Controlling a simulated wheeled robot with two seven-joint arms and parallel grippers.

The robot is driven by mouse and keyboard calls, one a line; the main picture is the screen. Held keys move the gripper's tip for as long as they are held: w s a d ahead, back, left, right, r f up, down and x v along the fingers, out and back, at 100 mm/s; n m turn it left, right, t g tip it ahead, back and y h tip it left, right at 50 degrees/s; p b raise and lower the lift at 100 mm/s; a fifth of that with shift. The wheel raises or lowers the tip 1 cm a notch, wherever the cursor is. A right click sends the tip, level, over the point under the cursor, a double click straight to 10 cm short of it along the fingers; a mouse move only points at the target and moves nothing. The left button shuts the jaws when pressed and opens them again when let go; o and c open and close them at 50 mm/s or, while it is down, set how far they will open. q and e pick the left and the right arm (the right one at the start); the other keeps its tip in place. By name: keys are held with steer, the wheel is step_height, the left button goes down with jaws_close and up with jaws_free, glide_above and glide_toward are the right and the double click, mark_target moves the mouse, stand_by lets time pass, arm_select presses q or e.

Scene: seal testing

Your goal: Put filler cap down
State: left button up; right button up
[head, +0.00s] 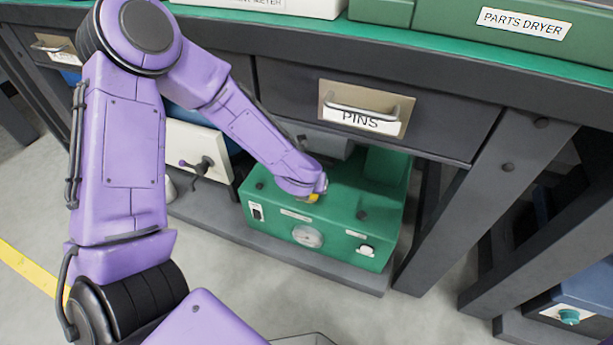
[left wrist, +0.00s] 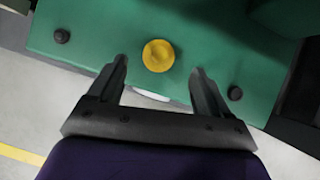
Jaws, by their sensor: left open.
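The yellow round filler cap (left wrist: 158,56) rests on top of the green machine (left wrist: 100,28) in the left wrist view. In the head view a sliver of the yellow cap (head: 313,198) shows beside the end of my purple left arm, on the green machine (head: 340,215). My left gripper (left wrist: 158,78) is open. Its two dark fingers stand apart on either side of the cap, slightly short of it in the picture, and do not touch it. In the head view the gripper's fingers are hidden behind the arm. My right gripper is in neither view.
The green machine stands on a low grey shelf (head: 355,281) under the workbench. A drawer labelled PINS (head: 450,130) hangs above it. A cream box (head: 190,138) with a crank stands to its left. Bench legs (head: 470,200) rise at right. Open floor lies in front.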

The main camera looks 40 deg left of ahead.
arm_select(q)
steer(key=p+v, duration=0.2)
steer(key=v, duration=0.3)
steer(key=s+f+m+g, duration=0.1)
steer(key=s+f+m, duration=0.8)
steer(key=m, duration=0.8)
steer(key=s+f+m+g, duration=0.2)
steer(key=s+f+m, duration=0.8)
steer(key=s+m, duration=0.6)
steer(key=shift+a+f+m+y, duration=0.2)
steer(key=shift+a+m+y, duration=0.1)
steer(key=shift+m, duration=0.2)
